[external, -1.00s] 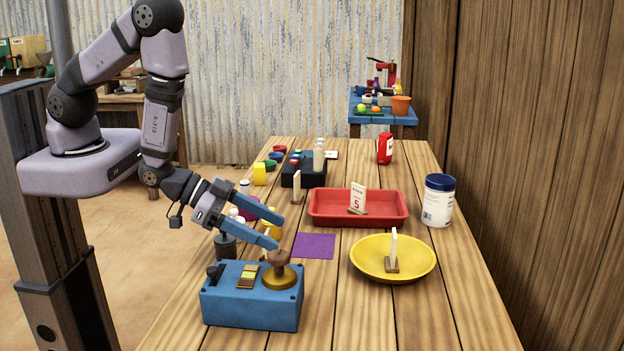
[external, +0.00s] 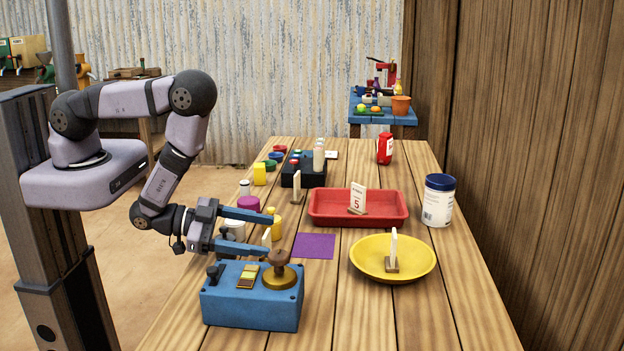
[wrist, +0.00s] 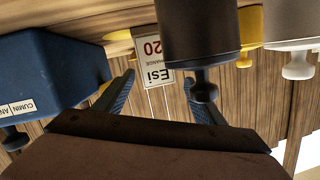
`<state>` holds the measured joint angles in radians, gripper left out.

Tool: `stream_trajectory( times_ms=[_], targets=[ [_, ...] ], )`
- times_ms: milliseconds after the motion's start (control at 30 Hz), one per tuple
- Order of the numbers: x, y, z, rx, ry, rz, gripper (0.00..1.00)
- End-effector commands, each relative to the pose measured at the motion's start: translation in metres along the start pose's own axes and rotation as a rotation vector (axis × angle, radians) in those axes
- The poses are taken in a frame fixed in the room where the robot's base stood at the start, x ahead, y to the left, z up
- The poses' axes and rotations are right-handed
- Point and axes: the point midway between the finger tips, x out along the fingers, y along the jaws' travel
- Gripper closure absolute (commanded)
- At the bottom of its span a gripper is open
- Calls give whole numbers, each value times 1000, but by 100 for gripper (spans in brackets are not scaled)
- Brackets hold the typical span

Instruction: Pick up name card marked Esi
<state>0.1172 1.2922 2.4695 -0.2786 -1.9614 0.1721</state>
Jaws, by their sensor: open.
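The name card marked Esi (wrist: 152,72) shows upside down in the wrist view, white with a red 20. It lies ahead of my gripper (wrist: 165,88), in the gap between its two open blue fingers. A dark cylinder with a round knob (wrist: 199,45) covers the card's right part. In the external view, a narrow white card (external: 266,237) shows between the fingers of my gripper (external: 269,234), behind the blue box. My gripper is open, low and nearly level. Whether the fingers touch the card I cannot tell.
The blue box (external: 250,308) with a brass-and-wood knob stands close in front of my gripper. Yellow (external: 276,228) and magenta (external: 248,202) containers stand close behind. Other cards stand at the red tray (external: 358,221), on the yellow dish (external: 420,272) and near the black box (external: 303,180).

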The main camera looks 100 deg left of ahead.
Motion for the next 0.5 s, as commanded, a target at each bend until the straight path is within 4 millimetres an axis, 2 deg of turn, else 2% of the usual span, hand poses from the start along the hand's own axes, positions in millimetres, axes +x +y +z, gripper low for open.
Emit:
stream_trajectory(
  times_ms=[333,500],
  targets=[
    [12,1,-1,0,1,1,36],
    [25,2,-2,-1,2,0,36]
  ],
)
